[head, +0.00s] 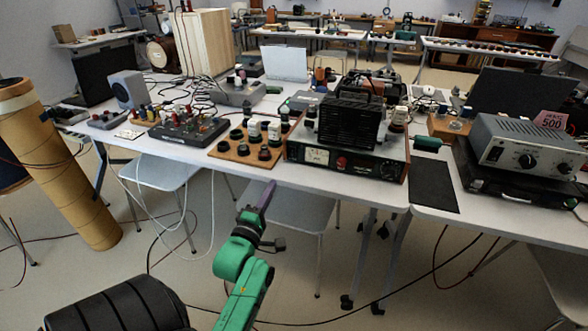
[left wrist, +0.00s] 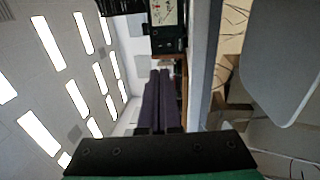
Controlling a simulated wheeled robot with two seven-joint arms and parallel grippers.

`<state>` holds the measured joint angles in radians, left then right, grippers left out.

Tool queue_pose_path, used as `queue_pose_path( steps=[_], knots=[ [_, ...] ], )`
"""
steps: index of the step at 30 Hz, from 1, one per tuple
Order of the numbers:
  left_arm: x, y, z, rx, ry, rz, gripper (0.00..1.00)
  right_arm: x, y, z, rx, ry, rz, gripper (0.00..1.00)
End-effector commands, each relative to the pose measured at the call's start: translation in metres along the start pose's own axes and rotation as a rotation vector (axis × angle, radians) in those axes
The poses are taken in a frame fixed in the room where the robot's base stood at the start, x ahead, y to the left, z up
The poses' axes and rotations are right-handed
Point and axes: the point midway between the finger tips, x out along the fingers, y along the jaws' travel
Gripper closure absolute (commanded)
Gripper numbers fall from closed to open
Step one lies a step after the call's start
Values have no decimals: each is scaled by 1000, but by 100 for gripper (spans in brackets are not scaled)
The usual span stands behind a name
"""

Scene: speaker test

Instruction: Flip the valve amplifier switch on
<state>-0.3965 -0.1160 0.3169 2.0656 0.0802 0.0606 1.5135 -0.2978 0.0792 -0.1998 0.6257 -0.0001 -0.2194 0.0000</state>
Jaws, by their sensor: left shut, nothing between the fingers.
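The valve amplifier (head: 350,170) stands near the front edge of the white table, with a black slotted cover and valves on top. Its dark front panel bears a lit meter and a red part; the switch itself is too small to make out. In the left wrist view, part of its front panel with the meter (left wrist: 165,15) shows at the top, turned sideways. My left gripper (head: 266,192), with purple fingers, is shut and empty, in front of the table edge and left of the amplifier, apart from it. The fingers (left wrist: 159,88) also show in the left wrist view. My right gripper is not in view.
A wooden board with dark round parts (head: 250,146) lies left of the amplifier. A black mat (head: 434,185) and a grey instrument (head: 530,147) are to its right. Chairs (head: 290,208) stand under the white table (head: 215,163). A cardboard tube (head: 60,165) leans at the left.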

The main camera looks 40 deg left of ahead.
Motion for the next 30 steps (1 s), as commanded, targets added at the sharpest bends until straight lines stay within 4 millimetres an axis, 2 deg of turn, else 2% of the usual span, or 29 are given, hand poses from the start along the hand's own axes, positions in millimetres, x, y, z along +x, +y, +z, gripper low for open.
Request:
queue_pose_path(
  steps=[3, 8, 11, 24, 30],
  knots=[
    [0, 0, 1, 2, -1, -2, 100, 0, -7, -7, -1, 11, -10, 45],
    [8, 0, 1, 3, -2, -1, 100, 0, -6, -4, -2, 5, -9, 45],
    [23, 0, 1, 4, -3, 0, 100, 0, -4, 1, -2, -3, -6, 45],
    [117, -1, 1, 4, -3, -1, 100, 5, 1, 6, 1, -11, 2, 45],
    [139, -1, 2, 4, -3, -3, 100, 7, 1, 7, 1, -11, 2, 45]
  ],
)
